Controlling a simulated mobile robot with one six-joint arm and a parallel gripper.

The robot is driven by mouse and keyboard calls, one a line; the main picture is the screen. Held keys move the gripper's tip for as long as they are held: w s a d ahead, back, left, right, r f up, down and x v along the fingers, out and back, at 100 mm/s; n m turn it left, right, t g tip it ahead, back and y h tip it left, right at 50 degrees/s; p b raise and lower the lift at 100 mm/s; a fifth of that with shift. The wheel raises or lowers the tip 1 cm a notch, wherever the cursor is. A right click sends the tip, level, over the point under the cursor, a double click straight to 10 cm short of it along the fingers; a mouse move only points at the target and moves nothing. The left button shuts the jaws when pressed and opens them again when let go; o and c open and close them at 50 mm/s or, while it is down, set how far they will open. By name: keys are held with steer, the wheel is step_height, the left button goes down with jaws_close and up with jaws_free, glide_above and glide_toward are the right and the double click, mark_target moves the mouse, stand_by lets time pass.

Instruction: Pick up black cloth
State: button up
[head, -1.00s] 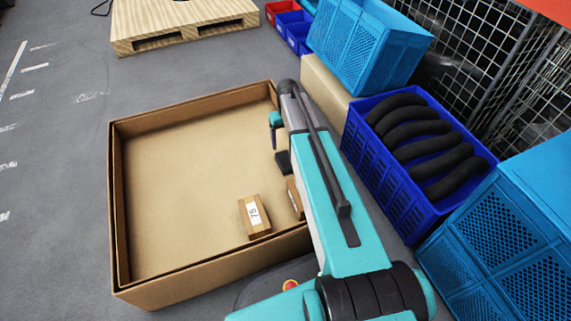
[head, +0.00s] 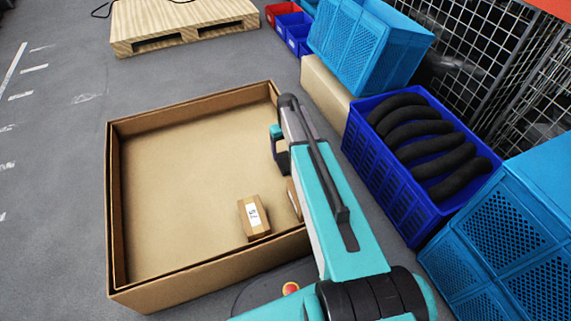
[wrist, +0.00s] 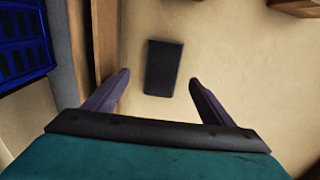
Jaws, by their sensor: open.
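The black cloth (wrist: 163,68) is a small dark rectangle lying flat on the floor of a large open cardboard box (head: 190,97). In the wrist view it lies between and just beyond my fingertips, apart from both. My gripper (wrist: 158,80) is open, one finger on each side, with nothing between the fingers in its grasp. In the head view my gripper is over the right side of the box, and my arm covers most of that area, so the cloth cannot be made out clearly there.
A small labelled carton (head: 254,218) stands near the box's front wall, with another partly behind my arm. A blue crate of black curved pieces (head: 425,130) stands to the right. Light blue crates (head: 515,235) are at lower right. The box's left and middle floor is clear.

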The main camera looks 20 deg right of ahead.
mark_target(286, 161)
steer(key=shift+a+f+b, duration=0.15)
steer(key=shift+f+b, duration=0.35)
steer(key=shift+f, duration=0.3)
steer(key=shift+a+f+b, duration=0.1)
steer(key=shift+f+b, duration=0.4)
steer(key=shift+f, duration=0.25)
steer(key=shift+f+b, duration=0.45)
steer(key=shift+f, duration=0.5)
steer(key=c, duration=1.2)
steer(key=shift+o, duration=0.2)
steer(key=shift+r, duration=0.1)
step_height(286, 161, up, 10)
steer(key=p, duration=0.4)
